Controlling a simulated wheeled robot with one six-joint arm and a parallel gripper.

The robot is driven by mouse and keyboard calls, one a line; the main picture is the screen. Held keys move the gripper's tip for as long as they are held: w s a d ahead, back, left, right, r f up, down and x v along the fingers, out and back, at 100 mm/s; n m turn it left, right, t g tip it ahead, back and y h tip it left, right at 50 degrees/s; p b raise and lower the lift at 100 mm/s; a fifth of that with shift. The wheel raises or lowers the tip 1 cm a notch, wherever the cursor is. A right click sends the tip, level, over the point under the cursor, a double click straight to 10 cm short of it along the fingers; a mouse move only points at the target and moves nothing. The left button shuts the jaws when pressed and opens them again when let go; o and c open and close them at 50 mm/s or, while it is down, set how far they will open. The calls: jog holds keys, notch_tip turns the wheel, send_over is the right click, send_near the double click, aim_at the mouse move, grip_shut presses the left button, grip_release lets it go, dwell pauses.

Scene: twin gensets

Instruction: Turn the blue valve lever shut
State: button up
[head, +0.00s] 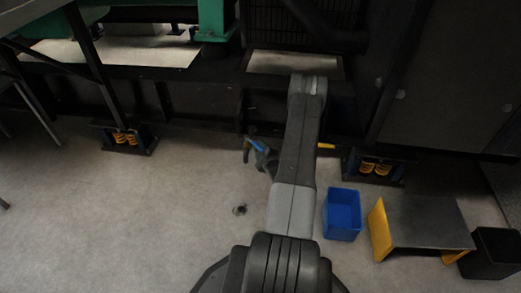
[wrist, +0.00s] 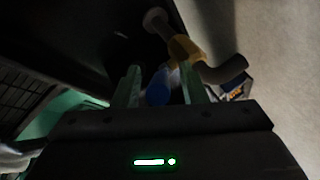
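The blue valve lever (wrist: 157,88) shows in the wrist view between the two fingers of my gripper (wrist: 160,84), with a dark gap on each side. My gripper is open around it and does not appear to touch it. The lever's valve has a brass-yellow body (wrist: 184,49) on a pipe, with a dark bent outlet (wrist: 224,69). In the head view a small blue piece, apparently the lever (head: 257,146), shows just left of my arm, below the skid frame. My arm hides much of the gripper there.
A blue bin (head: 342,214), a step with yellow sides (head: 422,222) and a black bin (head: 493,253) stand on the floor at right. A floor drain (head: 239,210) lies left of my arm. Spring mounts (head: 125,138) support the dark genset frame.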

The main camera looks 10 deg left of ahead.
grip_shut()
jog(key=shift+w, duration=0.1)
jog(key=shift+w+d+n+g+y+b, duration=0.3)
jog(key=shift+w+n+g+y+b, duration=0.15)
jog(key=shift+n+g+y, duration=0.25)
jog(key=shift+w+d+n+g+y+b, duration=0.25)
jog(key=shift+w+n+g+y+b, duration=0.25)
jog(key=shift+n+y, duration=0.3)
jog(key=shift+w+d+n+g+y+b, duration=0.3)
jog(key=shift+w+n+g+y+b, duration=0.1)
jog(key=shift+n+g+y, duration=0.3)
